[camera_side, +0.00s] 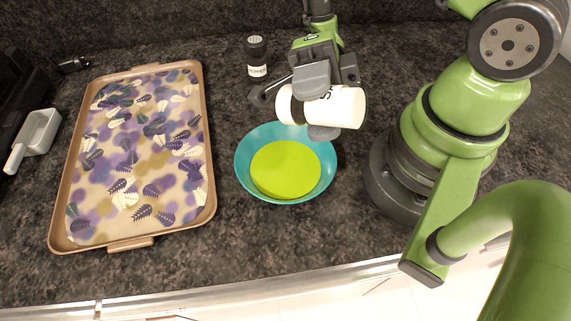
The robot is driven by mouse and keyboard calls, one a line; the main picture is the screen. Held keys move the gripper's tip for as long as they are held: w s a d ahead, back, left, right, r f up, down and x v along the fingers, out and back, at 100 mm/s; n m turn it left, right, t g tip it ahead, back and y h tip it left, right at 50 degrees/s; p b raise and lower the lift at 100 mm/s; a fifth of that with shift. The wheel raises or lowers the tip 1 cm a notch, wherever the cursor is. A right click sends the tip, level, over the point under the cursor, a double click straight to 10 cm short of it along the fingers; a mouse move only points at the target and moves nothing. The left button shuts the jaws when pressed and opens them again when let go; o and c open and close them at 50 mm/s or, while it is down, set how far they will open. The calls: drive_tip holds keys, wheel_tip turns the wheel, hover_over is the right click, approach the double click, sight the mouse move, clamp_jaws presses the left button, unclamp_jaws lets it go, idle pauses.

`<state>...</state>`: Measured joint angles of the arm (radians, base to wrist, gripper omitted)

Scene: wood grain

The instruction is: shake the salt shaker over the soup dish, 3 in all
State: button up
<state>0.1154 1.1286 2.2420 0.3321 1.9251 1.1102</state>
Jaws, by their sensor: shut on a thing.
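My fingers hide the middle of the shaker. I cannot see any grains falling.
A patterned tray (209,190) with a tan rim lies at the left. A white scoop (36,132) lies at the far left. The dark counter is clear in front of the dish.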

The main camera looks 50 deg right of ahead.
drive_tip(key=shift+r, duration=0.25)
drive_tip(key=shift+f, duration=0.1)
wheel_tip(320, 180, down, 5)
drive_tip(key=shift+r, duration=0.1)
idle(0.6)
drive_tip(key=shift+r, duration=2.5)
drive_tip(key=shift+f, duration=0.1)
wheel_tip(320, 180, down, 5)
drive_tip(key=shift+r, duration=0.1)
